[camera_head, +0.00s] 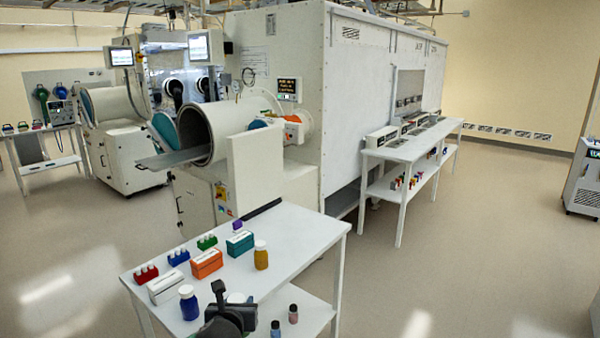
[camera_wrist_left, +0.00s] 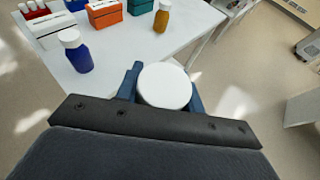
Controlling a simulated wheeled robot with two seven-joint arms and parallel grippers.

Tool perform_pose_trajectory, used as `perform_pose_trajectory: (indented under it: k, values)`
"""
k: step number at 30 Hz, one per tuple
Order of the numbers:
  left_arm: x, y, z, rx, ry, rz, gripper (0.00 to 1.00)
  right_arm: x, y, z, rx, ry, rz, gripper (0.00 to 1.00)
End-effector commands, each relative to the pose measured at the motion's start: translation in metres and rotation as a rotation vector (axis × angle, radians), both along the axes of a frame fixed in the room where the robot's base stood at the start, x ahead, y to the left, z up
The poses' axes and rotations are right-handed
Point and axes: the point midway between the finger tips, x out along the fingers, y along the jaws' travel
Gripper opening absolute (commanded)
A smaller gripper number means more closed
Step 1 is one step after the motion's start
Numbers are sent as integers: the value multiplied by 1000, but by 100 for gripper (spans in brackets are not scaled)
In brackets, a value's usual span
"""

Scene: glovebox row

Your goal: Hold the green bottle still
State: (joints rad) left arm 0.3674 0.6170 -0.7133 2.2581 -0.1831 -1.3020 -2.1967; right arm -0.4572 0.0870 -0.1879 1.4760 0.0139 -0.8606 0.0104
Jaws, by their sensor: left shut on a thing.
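My left gripper (camera_head: 233,306) is at the near edge of the white table in the head view. In the left wrist view its blue fingers (camera_wrist_left: 163,92) stand on either side of a round white cap (camera_wrist_left: 164,86) and are shut on that capped bottle. The cap also shows in the head view (camera_head: 236,298), partly behind the gripper. The bottle's body is hidden below the cap, so I cannot see whether it is green or whether it touches the tabletop. My right gripper is not in view.
On the white table (camera_head: 300,226), a blue bottle (camera_head: 189,303) stands just left of the gripper and an amber bottle (camera_head: 261,256) farther back. A white box (camera_head: 166,287), an orange box (camera_head: 206,263) and several vial racks stand behind. Two small bottles (camera_head: 293,313) are on the lower shelf.

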Motion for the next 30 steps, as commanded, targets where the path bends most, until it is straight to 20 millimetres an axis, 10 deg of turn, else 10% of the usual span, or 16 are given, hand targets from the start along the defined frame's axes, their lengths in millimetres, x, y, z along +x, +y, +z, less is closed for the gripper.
perform_pose_trajectory:
  k: [15,30]
  values:
    - [-70,54,-92,0,3,-4,0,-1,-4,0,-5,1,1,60]
    - [-73,49,-103,0,-2,-31,0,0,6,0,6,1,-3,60]
